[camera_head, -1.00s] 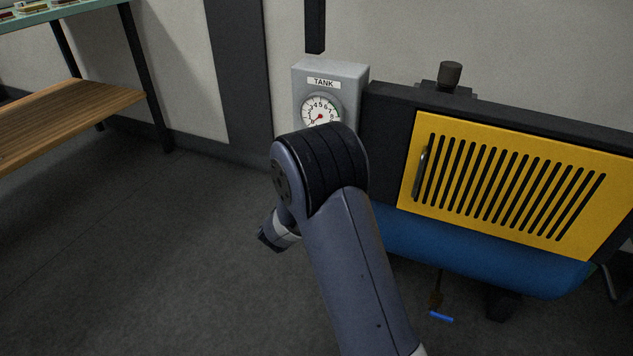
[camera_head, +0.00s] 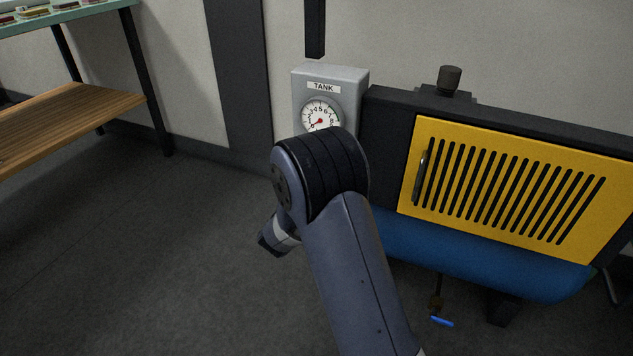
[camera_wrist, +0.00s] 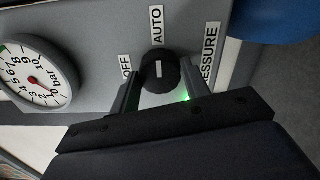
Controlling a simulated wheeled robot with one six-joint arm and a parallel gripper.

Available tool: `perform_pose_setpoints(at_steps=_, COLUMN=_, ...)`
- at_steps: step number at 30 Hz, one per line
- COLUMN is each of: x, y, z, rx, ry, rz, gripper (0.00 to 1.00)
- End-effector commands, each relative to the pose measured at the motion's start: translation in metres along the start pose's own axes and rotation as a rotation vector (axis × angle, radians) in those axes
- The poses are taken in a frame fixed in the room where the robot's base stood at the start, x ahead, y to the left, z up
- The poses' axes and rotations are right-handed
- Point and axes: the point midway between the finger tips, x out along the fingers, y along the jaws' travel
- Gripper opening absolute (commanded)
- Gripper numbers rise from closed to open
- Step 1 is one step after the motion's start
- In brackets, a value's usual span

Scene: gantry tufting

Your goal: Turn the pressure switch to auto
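The pressure switch is a round black knob (camera_wrist: 160,72) with a short white mark, on a grey panel. In the wrist view the mark runs roughly up and down in the picture, its upper end toward the AUTO label (camera_wrist: 157,25). The OFF label (camera_wrist: 125,68) is left of the knob, and the PRESSURE label (camera_wrist: 210,52) is right. My gripper (camera_wrist: 160,85) has one finger on each side of the knob, apart from each other; contact is unclear. In the head view my arm hides the knob and gripper. The grey TANK box (camera_head: 347,85) shows above my arm.
A pressure gauge (camera_wrist: 35,72) is beside the switch. A green glow (camera_wrist: 185,95) shows between my fingers. In the head view a yellow slotted cover (camera_head: 408,195) and blue tank (camera_head: 480,258) stand at right, a wooden shelf (camera_head: 65,122) at left. The floor between is clear.

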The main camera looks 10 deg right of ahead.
Motion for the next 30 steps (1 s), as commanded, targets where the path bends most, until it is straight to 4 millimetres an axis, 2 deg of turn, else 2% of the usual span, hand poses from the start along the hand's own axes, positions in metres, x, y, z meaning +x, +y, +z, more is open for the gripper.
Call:
perform_pose_setpoints(at_steps=1, x=0.000, y=-0.001, z=0.000, rx=-0.001, ry=0.000, rz=0.000, gripper=0.49)
perform_pose_setpoints(at_steps=7, x=0.000, y=0.000, z=0.000, rx=-0.002, ry=0.000, rz=0.001, gripper=0.64)
perform_pose_setpoints(at_steps=14, x=-0.001, y=0.001, z=0.000, rx=-0.002, ry=0.000, rz=0.001, gripper=0.64)
perform_pose_setpoints(at_steps=17, x=-0.007, y=0.002, z=-0.001, rx=-0.003, ry=0.002, rz=0.001, gripper=0.64)
perform_pose_setpoints(at_steps=30, x=-0.089, y=0.002, z=-0.001, rx=-0.004, ry=0.004, rz=0.001, gripper=0.64)
